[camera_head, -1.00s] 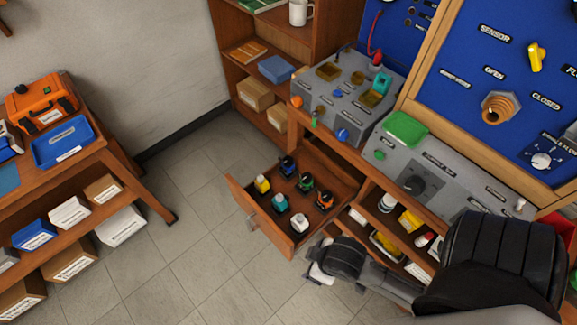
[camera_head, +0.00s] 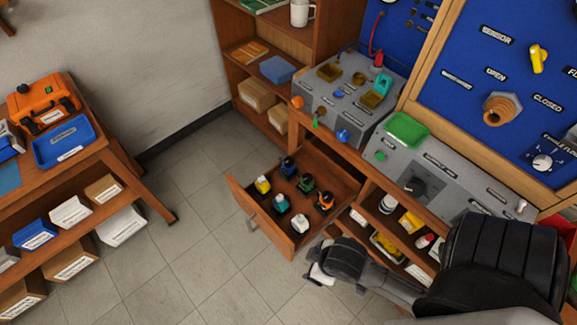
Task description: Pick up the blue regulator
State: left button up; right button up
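The blue regulator (camera_head: 288,167) stands in the back corner of an open wooden drawer (camera_head: 262,225), among several other small regulators. My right arm comes in from the lower right, and my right gripper (camera_head: 318,275) is beyond the drawer's near right corner, apart from the blue regulator. Its fingers are small and partly hidden by the wrist, so I cannot tell whether they are open. My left gripper is not in view.
Yellow (camera_head: 263,185), teal (camera_head: 281,203), white (camera_head: 299,224), green (camera_head: 306,183) and orange (camera_head: 325,201) regulators share the drawer. The bench console (camera_head: 345,105) stands above its right side. Open shelves (camera_head: 385,225) lie right of the drawer. The floor to the left is clear.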

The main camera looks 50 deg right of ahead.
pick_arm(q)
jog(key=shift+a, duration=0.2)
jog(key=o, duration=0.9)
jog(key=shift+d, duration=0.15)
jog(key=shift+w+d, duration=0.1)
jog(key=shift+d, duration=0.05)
